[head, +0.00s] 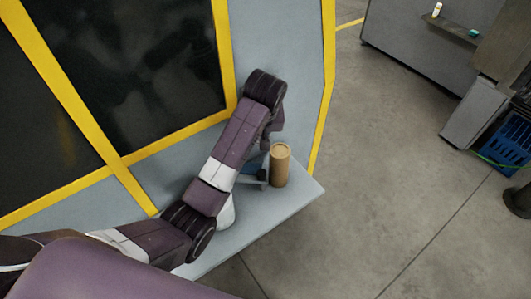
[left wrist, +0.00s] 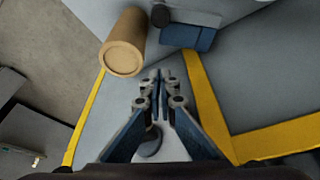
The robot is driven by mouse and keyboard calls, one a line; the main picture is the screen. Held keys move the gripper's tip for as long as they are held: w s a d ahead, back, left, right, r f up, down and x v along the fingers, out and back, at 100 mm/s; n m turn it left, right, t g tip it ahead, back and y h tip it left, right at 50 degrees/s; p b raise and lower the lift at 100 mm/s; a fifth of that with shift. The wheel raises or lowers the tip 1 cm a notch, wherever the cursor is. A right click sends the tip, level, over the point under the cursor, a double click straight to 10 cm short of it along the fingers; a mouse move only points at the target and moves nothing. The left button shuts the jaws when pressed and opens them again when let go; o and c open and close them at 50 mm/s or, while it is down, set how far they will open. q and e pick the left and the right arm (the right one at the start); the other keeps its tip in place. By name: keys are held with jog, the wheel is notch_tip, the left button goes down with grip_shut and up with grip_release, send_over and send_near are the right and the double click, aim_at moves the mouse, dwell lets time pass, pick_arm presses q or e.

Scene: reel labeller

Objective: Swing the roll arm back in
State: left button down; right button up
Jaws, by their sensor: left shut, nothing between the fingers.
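A tan cardboard-coloured roll (head: 281,165) stands near the outer edge of the grey machine's ledge (head: 262,222). It also shows in the left wrist view (left wrist: 123,42) at the upper left. Beside it is a small blue part (head: 254,172), seen as a blue block (left wrist: 187,37) in the wrist view, next to a grey bar (left wrist: 195,17) and a dark round knob (left wrist: 160,15). I cannot tell which of these make up the roll arm. My left gripper (left wrist: 157,80) is shut and empty, with its tips apart from roll and block. My right gripper is not in view.
Yellow-framed dark panels (head: 130,60) fill the left of the head view. Open concrete floor (head: 390,150) lies to the right. A grey cabinet (head: 415,45) and a blue crate (head: 508,140) stand at the far right.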

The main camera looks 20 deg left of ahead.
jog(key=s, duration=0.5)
pick_arm(q)
notch_tip(320, 180, down, 9)
jog(key=s+p, duration=0.1)
jog(key=p, duration=0.4)
jog(key=shift+s, duration=0.35)
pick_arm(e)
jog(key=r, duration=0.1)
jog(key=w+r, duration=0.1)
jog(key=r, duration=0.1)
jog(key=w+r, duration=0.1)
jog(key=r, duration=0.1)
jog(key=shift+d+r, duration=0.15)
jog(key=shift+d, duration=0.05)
pick_arm(q)
jog(key=shift+w+d, duration=0.1)
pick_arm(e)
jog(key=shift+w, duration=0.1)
pick_arm(q)
jog(key=shift+f, duration=0.1)
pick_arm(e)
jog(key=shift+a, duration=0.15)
